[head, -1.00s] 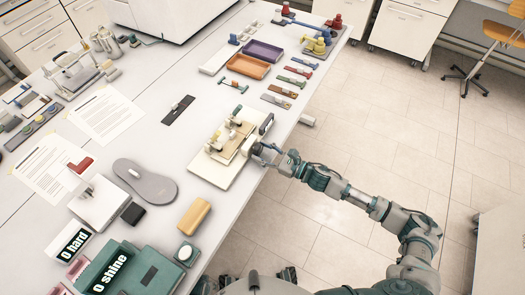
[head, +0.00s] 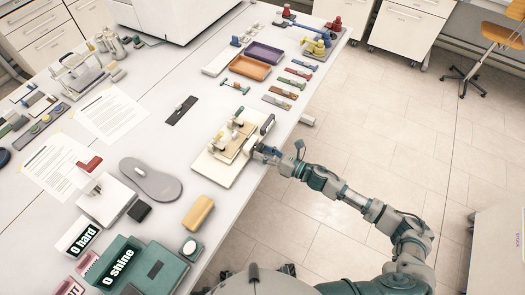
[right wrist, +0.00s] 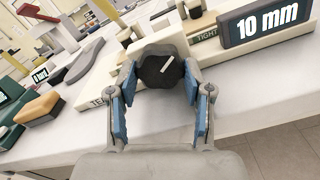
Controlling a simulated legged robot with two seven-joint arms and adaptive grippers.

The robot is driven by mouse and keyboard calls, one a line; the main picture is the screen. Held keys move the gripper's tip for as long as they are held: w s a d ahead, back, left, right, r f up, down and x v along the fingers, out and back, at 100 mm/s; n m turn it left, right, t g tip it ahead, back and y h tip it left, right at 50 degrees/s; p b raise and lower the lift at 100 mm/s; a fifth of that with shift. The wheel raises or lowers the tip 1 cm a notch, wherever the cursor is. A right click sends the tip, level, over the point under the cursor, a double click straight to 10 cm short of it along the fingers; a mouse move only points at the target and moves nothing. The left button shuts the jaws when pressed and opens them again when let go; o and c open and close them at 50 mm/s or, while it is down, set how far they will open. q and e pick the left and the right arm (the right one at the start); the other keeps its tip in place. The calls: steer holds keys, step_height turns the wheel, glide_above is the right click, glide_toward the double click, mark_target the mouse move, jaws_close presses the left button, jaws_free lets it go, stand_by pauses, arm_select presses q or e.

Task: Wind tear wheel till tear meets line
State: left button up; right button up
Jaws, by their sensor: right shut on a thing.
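The tear tester is a cream block on a pale base plate (head: 210,170) near the table's right edge. My right gripper (right wrist: 160,78) is shut on the dark tear wheel (right wrist: 163,70), one blue-padded finger on each side. The wheel's face has a white mark, tilted up to the right. In the head view my right gripper (head: 262,153) reaches the tester from the right. The small display (right wrist: 262,24) reads "10 mm". The "TIGHT" label shows beside the wheel; another label starting "TE" is partly hidden. The tear and line cannot be made out. My left gripper is not in view.
A tan block (head: 198,213), a grey sole (head: 150,180) and a green box marked "0 shine" (head: 140,268) lie left of and nearer than the tester. Orange (head: 250,67) and purple (head: 264,52) trays and several small tools are beyond it. Open floor is on the right.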

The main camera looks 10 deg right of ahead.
steer(key=shift+d+f, duration=0.1)
steer(key=shift+f, duration=0.2)
steer(key=o, duration=1.1)
steer(key=shift+s+d, duration=0.1)
steer(key=shift+o, duration=0.2)
steer(key=shift+d+r, duration=0.15)
steer(key=shift+d, duration=0.1)
steer(key=v, duration=1.2)
